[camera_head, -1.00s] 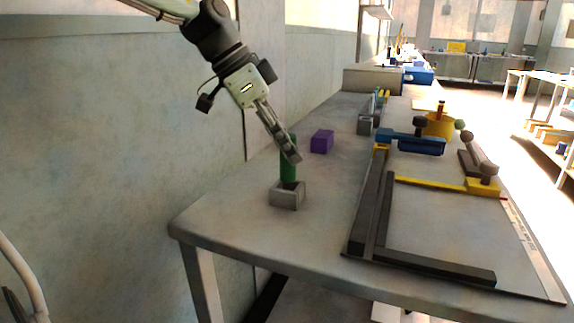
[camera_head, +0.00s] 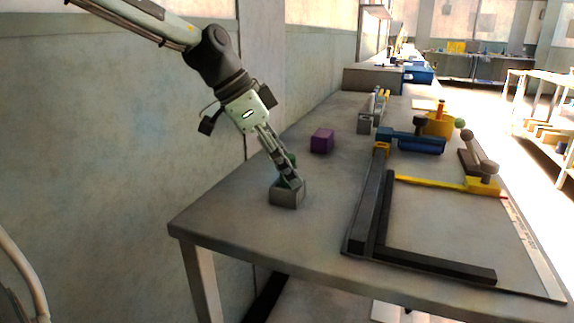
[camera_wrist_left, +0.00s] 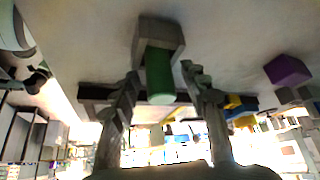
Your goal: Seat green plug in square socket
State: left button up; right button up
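The green plug (camera_wrist_left: 160,75) stands in the opening of the grey square socket (camera_head: 287,197) near the table's left edge. In the wrist view its upper part sticks out of the socket (camera_wrist_left: 160,32). In the head view the fingers hide most of it. My left gripper (camera_head: 290,180) is tilted down at the socket. In the wrist view its two fingers (camera_wrist_left: 160,72) stand on either side of the plug, with a narrow gap showing on each side, so it looks open around the plug. How deep the plug sits is hidden. My right gripper is not in view.
A purple block (camera_head: 322,141) stands behind the socket. To the right lies a dark frame (camera_head: 370,205) with a blue clamp (camera_head: 415,143) and a yellow bar (camera_head: 432,182). A grey wall runs along the left. The table's front left corner is clear.

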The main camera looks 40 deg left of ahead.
pick_arm(q)
jog(key=shift+r, duration=0.1)
jog(key=shift+r, duration=0.25)
jog(key=v, duration=1.1)
jog(key=shift+a+r+p, duration=0.2)
jog(key=shift+r+p, duration=0.05)
jog(key=shift+p, duration=0.15)
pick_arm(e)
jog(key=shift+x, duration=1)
pick_arm(q)
jog(key=shift+s, duration=0.1)
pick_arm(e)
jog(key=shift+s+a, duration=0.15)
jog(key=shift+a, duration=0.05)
